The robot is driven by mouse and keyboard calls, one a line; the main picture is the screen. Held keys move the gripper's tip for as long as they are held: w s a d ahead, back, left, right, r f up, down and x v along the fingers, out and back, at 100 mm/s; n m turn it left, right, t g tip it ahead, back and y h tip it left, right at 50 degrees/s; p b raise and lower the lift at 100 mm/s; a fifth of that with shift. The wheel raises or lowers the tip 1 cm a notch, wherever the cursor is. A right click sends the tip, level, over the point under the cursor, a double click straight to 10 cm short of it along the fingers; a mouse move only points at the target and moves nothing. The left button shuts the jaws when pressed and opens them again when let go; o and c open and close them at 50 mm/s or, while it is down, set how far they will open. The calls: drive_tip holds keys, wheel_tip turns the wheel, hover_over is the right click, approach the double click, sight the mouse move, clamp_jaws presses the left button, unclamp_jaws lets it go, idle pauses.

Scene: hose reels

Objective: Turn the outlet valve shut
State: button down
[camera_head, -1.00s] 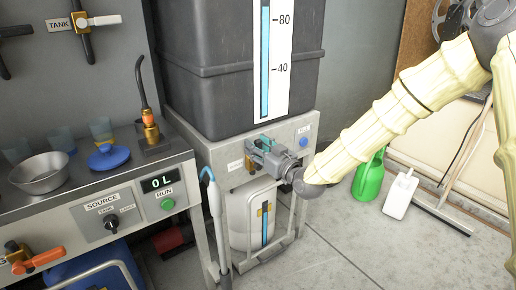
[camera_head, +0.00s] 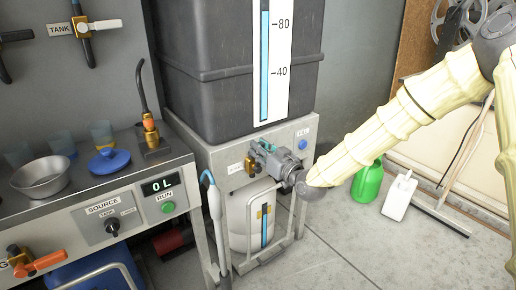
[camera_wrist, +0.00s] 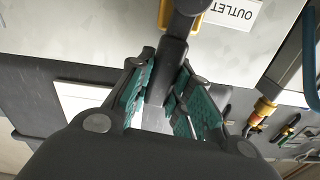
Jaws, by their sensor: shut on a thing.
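The outlet valve shows in the wrist view as a dark grey handle (camera_wrist: 172,58) running down from a round hub, with a yellow fitting (camera_wrist: 165,14) beside the hub. A white OUTLET label (camera_wrist: 235,10) is next to it. My gripper (camera_wrist: 161,88) has its teal-padded fingers on both sides of the handle and is shut on it. In the head view my gripper (camera_head: 264,148) is at the front of the steel stand under the dark tank (camera_head: 210,85). A bit of the brass valve (camera_head: 249,166) shows there; the handle is mostly hidden behind my gripper.
The tank has a blue level gauge (camera_head: 265,65). A white container (camera_head: 240,215) stands below the valve within a metal frame. A bench (camera_head: 150,180) with a bowl, a SOURCE knob and a 0 L display is at left. A green can (camera_head: 368,182) and white bottle (camera_head: 399,197) stand on the floor at right.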

drive_tip(key=shift+w+d+m+p, duration=0.35)
drive_tip(key=shift+d+m+p, duration=0.2)
drive_tip(key=shift+m, duration=0.35)
drive_tip(key=w+d+f+m, duration=0.3)
drive_tip(key=f+m, duration=0.4)
drive_tip(key=m, duration=0.8)
drive_tip(key=shift+d+f+b, duration=0.35)
drive_tip(key=shift+d+f, duration=0.05)
drive_tip(key=shift+d, duration=0.25)
drive_tip(key=c, duration=1.3)
unclamp_jaws()
drive_tip(key=shift+w, duration=0.1)
drive_tip(key=v, duration=1.2)
